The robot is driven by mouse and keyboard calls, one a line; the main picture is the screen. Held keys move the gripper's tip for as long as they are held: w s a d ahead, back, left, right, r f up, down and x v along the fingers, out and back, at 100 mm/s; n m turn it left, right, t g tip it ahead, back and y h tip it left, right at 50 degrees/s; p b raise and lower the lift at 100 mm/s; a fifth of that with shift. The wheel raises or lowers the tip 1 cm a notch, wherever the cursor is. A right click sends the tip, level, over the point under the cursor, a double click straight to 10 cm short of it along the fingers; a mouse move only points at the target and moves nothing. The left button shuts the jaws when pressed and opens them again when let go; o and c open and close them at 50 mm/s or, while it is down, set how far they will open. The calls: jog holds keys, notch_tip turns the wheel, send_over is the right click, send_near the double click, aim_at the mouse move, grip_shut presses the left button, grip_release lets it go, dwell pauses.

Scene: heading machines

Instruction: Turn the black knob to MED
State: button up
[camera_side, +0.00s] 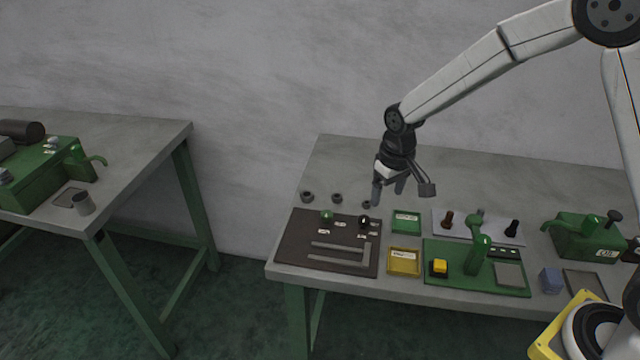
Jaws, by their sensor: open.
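A small black knob (364,222) sits near the back right of a dark brown board (300,250) on the right-hand table. Small white labels lie around it, but their print and the knob's setting are too small to read. A green knob (327,215) with its own labels stands to its left on the same board. My gripper (388,191) points down, open and empty, above the table and behind the black knob. It appears apart from the knob; the exact gap cannot be told.
Grey L-shaped rails (340,255) lie at the board's front. Small dark round parts (337,198) stand behind it. A green tray (406,222) and a yellow tray (404,262) are to its right, then a green press (478,255).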

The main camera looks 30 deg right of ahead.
send_over(364, 218)
notch_tip(364, 218, down, 3)
jog(key=shift+r+g, duration=0.1)
jog(key=shift+g, duration=0.3)
jog(key=shift+f, duration=3.95)
grip_shut()
